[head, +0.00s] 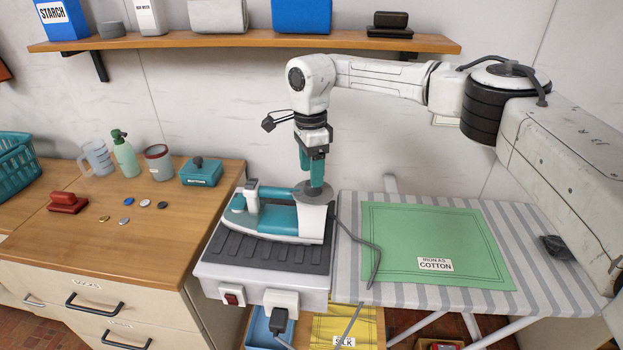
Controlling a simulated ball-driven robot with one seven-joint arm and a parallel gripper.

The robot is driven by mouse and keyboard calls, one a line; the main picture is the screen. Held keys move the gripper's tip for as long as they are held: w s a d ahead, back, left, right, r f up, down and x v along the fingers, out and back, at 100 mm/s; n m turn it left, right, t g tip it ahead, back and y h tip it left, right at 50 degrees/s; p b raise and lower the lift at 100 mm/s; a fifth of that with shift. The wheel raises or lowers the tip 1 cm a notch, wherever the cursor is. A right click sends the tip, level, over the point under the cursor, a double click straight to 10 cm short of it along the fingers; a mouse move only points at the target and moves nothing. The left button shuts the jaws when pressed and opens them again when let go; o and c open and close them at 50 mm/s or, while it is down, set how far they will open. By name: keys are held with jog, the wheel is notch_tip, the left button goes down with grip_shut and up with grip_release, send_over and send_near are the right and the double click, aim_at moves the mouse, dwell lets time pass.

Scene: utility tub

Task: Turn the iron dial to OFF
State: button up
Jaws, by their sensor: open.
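The teal-and-white iron (274,222) rests on a dark ribbed pad on a white stand (250,275). A round grey dial (302,193) sits on the top of the iron's right end. My gripper (316,184) points straight down with its teal fingers right at the dial. The fingers are open, but the view does not show clearly whether they touch the dial or stand around it. The fingers hide part of the dial, and its markings are too small to read.
A grey cord (376,262) loops right of the iron. The striped ironing board (540,290) with a green cloth (432,240) is on the right. A teal box (201,174), a mug (158,163) and bottles stand on the wooden counter at left. A shelf (240,41) runs behind my arm.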

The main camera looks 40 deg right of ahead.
notch_tip(320, 180, up, 8)
jog(key=b, duration=0.1)
jog(key=shift+w+f, duration=0.15)
jog(key=shift+f, duration=0.05)
jog(key=shift+d, duration=0.1)
dwell(0.4)
